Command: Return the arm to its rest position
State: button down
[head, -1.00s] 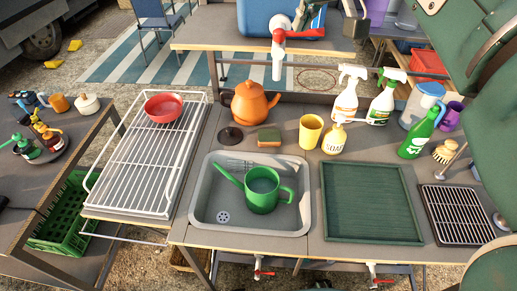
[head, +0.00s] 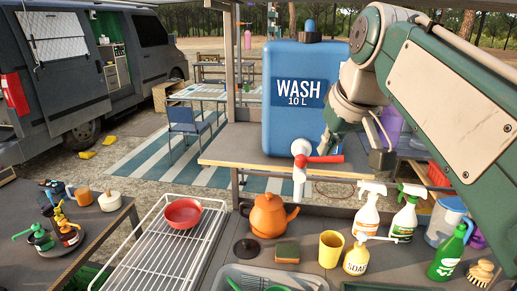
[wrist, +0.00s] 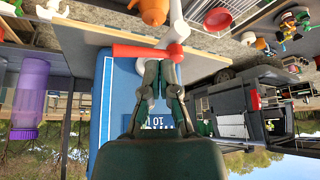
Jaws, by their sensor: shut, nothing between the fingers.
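My arm (head: 455,95), green and white, comes in from the right in the head view and bends at the top. My gripper (head: 326,142) points down in front of the blue wash container (head: 292,95), close to the red-handled white tap (head: 301,160). In the wrist view, which is upside down, the dark fingers of my gripper (wrist: 160,68) are together and empty. The red tap handle (wrist: 135,52) shows just beyond them there; I cannot tell whether they touch it.
An orange kettle (head: 268,215), yellow cup (head: 331,249) and several bottles stand on the counter below. A red bowl (head: 183,213) sits on the white wire rack (head: 158,245). A purple bottle (wrist: 30,95) shows in the wrist view. The van (head: 85,65) is behind.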

jog(key=s+d+f+m, duration=0.1)
jog(key=s+f, duration=0.7)
jog(key=f, duration=0.3)
jog(key=s+d+f+m+h, duration=0.1)
jog(key=s+d+f+m, duration=0.1)
jog(key=s+f, duration=0.5)
notch_tip(320, 180, down, 6)
jog(key=shift+s+r+h, duration=0.25)
jog(key=shift+s+h, duration=0.05)
jog(key=shift+s, duration=0.1)
